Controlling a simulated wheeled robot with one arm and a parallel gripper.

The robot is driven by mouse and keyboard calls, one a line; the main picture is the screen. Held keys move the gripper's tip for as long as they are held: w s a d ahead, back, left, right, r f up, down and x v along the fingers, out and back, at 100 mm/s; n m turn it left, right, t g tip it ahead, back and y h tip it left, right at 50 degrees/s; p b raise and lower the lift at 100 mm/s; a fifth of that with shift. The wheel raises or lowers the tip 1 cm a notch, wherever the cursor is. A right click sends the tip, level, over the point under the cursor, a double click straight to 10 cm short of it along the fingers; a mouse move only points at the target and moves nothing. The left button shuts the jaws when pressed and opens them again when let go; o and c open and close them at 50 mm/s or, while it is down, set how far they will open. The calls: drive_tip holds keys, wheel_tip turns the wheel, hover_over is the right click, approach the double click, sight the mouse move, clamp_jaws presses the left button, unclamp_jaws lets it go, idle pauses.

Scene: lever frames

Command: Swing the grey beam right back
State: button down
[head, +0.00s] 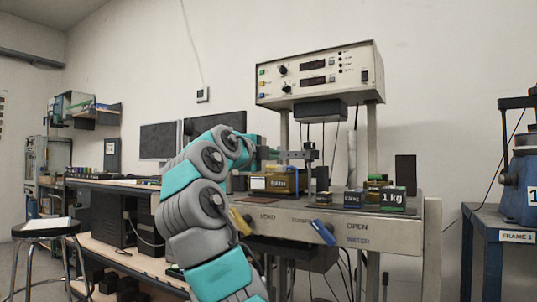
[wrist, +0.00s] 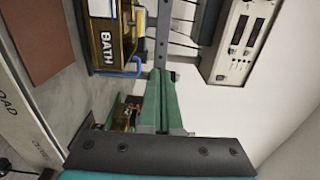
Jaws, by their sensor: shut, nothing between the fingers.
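The grey beam (head: 292,155) is a flat bar held level above the bench, below the instrument box, with its right end at a dark upright post. It also shows in the wrist view (wrist: 163,35), running up and away past the fingertips. My gripper (wrist: 160,73) is shut and empty, its green fingers together, with the tips at or very near the beam's near end. I cannot tell whether they touch it.
A yellow box marked BATH (wrist: 103,45) stands under the beam. A white instrument box (head: 318,76) is above on posts. The bench front panel has a yellow lever (head: 240,221) and a blue lever (head: 323,232). Weights, one a 1 kg block (head: 393,199), stand at right.

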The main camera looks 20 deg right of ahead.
sight(294, 157)
drive_tip(key=p+x, duration=0.1)
drive_tip(key=x, duration=0.8)
drive_tip(key=shift+w+d+f+n+t+y+b, duration=0.3)
drive_tip(key=shift+d+n+t+y+b, duration=0.1)
drive_tip(key=shift+t+y+b, duration=0.1)
drive_tip(key=shift+w+d+n+t+y+b, duration=0.15)
drive_tip(key=shift+d+n+t+y+b, duration=0.25)
drive_tip(key=shift+n+t+y+b, duration=0.35)
drive_tip(key=shift+w+d+r+n+t+y, duration=0.15)
drive_tip(key=shift+d+n+t+y, duration=0.1)
drive_tip(key=shift+d+t+y, duration=0.1)
drive_tip(key=d+p, duration=0.1)
drive_tip(key=w+d+p, duration=0.1)
drive_tip(key=shift+w+d+r+p, duration=0.1)
drive_tip(key=shift+w+r+p, duration=0.25)
drive_tip(key=shift+w+d+f, duration=0.2)
drive_tip(key=shift+w+d, duration=0.1)
drive_tip(key=shift+d, duration=0.1)
